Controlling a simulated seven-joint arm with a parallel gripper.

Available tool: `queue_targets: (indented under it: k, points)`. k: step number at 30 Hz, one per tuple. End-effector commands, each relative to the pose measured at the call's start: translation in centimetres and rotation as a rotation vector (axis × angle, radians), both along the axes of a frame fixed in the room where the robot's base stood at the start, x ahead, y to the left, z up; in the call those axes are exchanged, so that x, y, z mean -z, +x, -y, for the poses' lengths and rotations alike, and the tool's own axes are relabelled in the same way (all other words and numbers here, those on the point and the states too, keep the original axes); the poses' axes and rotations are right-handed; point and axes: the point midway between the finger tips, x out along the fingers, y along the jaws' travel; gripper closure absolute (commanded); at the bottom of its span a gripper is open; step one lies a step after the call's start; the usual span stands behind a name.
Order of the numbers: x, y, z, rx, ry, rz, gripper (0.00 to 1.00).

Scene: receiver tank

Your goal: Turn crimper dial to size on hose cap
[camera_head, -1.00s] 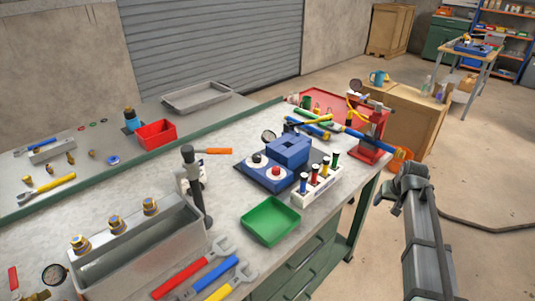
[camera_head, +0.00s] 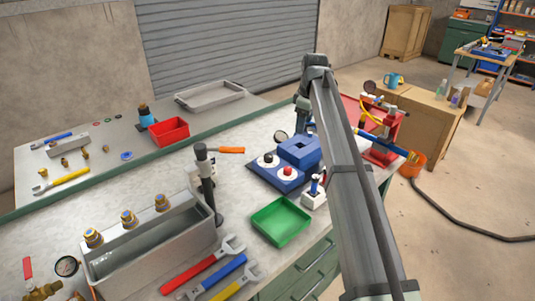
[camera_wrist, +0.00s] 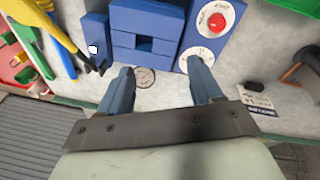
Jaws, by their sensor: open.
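The blue crimper (camera_head: 302,150) sits on the bench. It carries a white disc with a black knob (camera_head: 267,158) and a white disc with a red button (camera_head: 287,172). In the wrist view the crimper (camera_wrist: 145,18) lies ahead of my gripper (camera_wrist: 163,84), which is open and empty. The white dial (camera_wrist: 203,53) shows just beyond the right fingertip, partly covered by it; its markings are unreadable. A blue hose (camera_head: 386,142) lies at the back right, partly behind my arm. No size on a hose cap is legible.
A round gauge (camera_wrist: 145,77) shows between my fingers. A red press (camera_head: 383,130) stands right of the crimper. A green tray (camera_head: 281,221) lies in front. Wrenches and a metal trough (camera_head: 150,250) are nearer.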

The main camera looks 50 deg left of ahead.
Motion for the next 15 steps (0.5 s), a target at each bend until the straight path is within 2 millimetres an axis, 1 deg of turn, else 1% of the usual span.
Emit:
queue_targets:
  k: [1, 3, 6, 10, 15]
  points:
    - [-0.1, -1.3, -2.5, -0.106, -0.04, -0.005, 0.35]
    - [-0.1, -3.2, -4.6, -0.245, -0.092, -0.011, 0.35]
    - [0.0, -5.5, -6.8, -0.413, -0.148, -0.025, 0.35]
    - [0.0, -7.5, -8.5, -0.552, -0.195, -0.041, 0.35]
    - [0.4, -8.5, -9.1, -0.617, -0.216, -0.049, 0.35]
